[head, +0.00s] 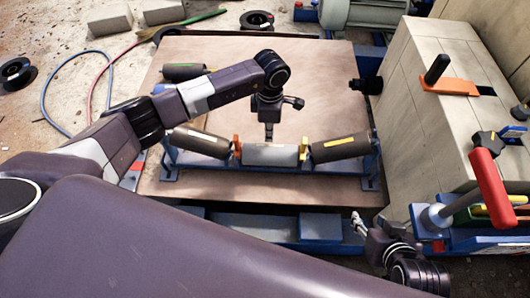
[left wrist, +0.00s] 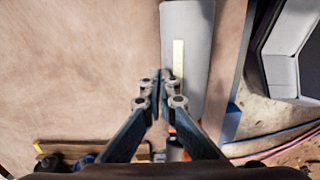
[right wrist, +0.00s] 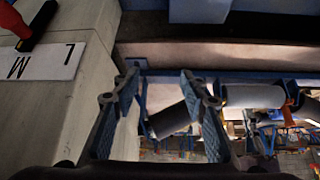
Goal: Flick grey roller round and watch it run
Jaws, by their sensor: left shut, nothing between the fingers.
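The grey roller (head: 270,155) lies level in the middle of a blue frame (head: 200,166), between two tilted dark rollers (head: 201,142) and (head: 340,147). It has a pale strip, seen in the left wrist view on the roller (left wrist: 196,70). My left gripper (head: 269,134) is shut and empty, pointing down at the grey roller's far side; its fingertips (left wrist: 160,78) show beside the roller in the left wrist view. I cannot tell whether they touch it. My right gripper (head: 356,219) is open and empty near the board's front right; its fingers (right wrist: 160,78) frame a dark roller beyond them.
A loose dark roller (head: 184,71) lies on the brown board (head: 330,80) at the back left. A pale block housing (head: 425,110) with an orange plate (head: 449,87) and a red-handled lever (head: 490,185) stands at the right. Cables and black spools lie on the floor at left.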

